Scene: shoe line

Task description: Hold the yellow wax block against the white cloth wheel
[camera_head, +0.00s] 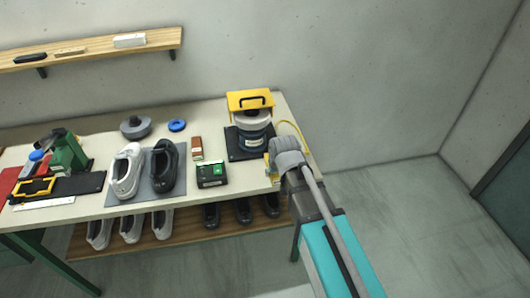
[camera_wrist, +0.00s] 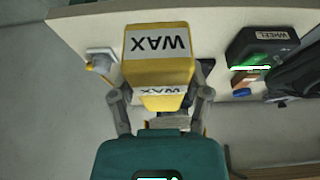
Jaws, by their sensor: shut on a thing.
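My gripper (camera_wrist: 161,103) is shut on the yellow wax block (camera_wrist: 158,70), which carries white WAX labels; its fingers grip the block from both sides. In the head view my gripper (camera_head: 272,165) is at the table's right front corner, with only a little yellow showing beside it. The polishing machine (camera_head: 254,140) stands just behind it, with a yellow hood (camera_head: 250,98) and a pale round body under it. I cannot clearly tell the white cloth wheel from that body. The wrist view does not show the wheel, and I see no contact between block and wheel.
A black switch box (camera_head: 211,174), labelled WHEEL in the wrist view (camera_wrist: 262,43), sits left of my gripper. A white shoe (camera_head: 126,172) and a black shoe (camera_head: 163,167) stand on a grey mat. A yellow cable (camera_head: 298,130) runs along the table's right side. Open floor lies right.

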